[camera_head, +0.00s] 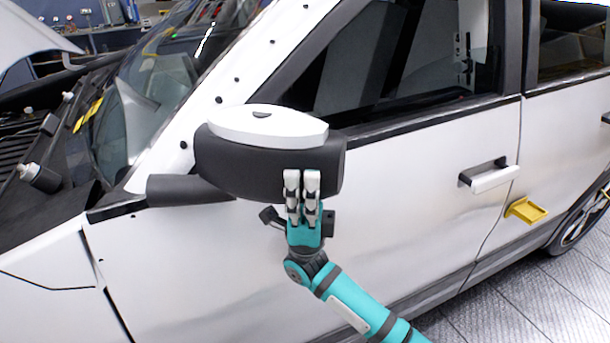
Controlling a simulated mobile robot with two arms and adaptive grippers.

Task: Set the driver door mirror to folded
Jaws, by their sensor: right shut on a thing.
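The driver door mirror (218,160) is black with a white cap on top. It stands out from the white car door (400,200) on a thick black arm (178,190) near the windshield's base. My right gripper (302,180), on a teal arm from below, has its fingers against the lower right part of the mirror housing. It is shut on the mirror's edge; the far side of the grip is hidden. My left gripper is not in view.
A black and white door handle (488,176) and a yellow bracket (525,210) are on the car's side at right. The raised hood (30,35) and open engine bay are at left. Tiled floor (520,300) is clear at lower right.

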